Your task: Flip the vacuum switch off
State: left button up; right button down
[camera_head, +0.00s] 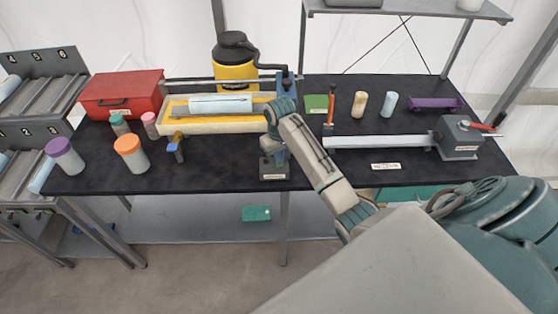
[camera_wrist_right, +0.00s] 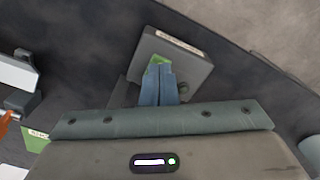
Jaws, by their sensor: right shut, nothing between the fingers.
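The likely vacuum switch is a small dark grey box (camera_head: 265,170) with a pale label, near the front edge of the black table. In the right wrist view the box (camera_wrist_right: 195,68) lies just beyond my fingertips, with a green patch at the tips and a small round knob beside them. My right gripper (camera_wrist_right: 160,72) is shut and empty, its blue fingers over the box; contact cannot be told. In the head view my right gripper (camera_head: 279,152) is partly hidden by its own arm. My left gripper is out of view.
A yellow canister (camera_head: 236,72) with a black top and hose stands behind a yellow-rimmed tray (camera_head: 200,124). A red toolbox (camera_head: 122,98) and several capped jars are left. A clamp-like grey device (camera_head: 457,138) with a long bar stands right.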

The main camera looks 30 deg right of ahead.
jog(key=shift+r+p, duration=0.3)
jog(key=shift+r, duration=2.8)
